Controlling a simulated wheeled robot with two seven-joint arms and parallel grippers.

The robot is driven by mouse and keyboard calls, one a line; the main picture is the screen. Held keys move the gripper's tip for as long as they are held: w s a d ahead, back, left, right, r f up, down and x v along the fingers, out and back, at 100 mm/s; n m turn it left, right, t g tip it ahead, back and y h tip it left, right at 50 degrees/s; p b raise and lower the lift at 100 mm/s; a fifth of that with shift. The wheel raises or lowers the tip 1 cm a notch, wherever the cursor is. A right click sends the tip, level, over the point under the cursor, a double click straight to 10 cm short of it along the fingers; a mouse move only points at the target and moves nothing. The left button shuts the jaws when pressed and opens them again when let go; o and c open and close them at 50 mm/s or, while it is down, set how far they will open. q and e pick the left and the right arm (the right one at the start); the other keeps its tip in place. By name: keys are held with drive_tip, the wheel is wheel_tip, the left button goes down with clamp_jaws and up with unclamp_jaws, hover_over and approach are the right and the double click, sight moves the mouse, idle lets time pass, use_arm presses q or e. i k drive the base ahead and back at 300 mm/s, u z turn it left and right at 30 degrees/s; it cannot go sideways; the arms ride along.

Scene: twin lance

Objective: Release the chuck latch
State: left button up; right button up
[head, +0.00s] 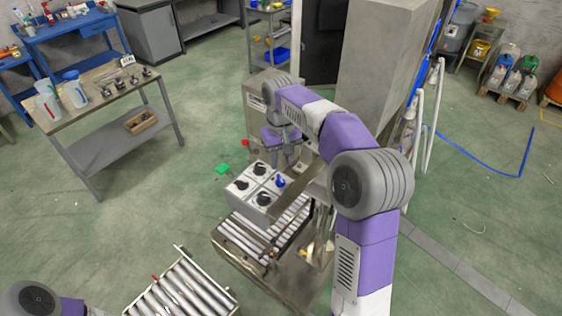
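A pale box (242,209) stands in the middle of the view at the end of a roller conveyor. Its top holds several black knob-like parts and one blue part (280,181). I cannot tell which part is the chuck latch. My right arm reaches from the lower right, and my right gripper (281,158) points down just behind the box's far edge, in front of a grey-beige machine cabinet (257,97). Its fingertips are too small to tell whether they are open or touching anything. Part of my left arm shows at the lower left; its gripper is out of view.
A red button (244,142) and a green piece (222,168) are left of my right gripper. Roller conveyors (185,294) lie below. A tall grey column (385,60) stands close behind my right arm. A workbench (92,97) with bottles is at left; green floor between is clear.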

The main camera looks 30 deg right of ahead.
sight(245, 142)
drive_tip(key=k, duration=1)
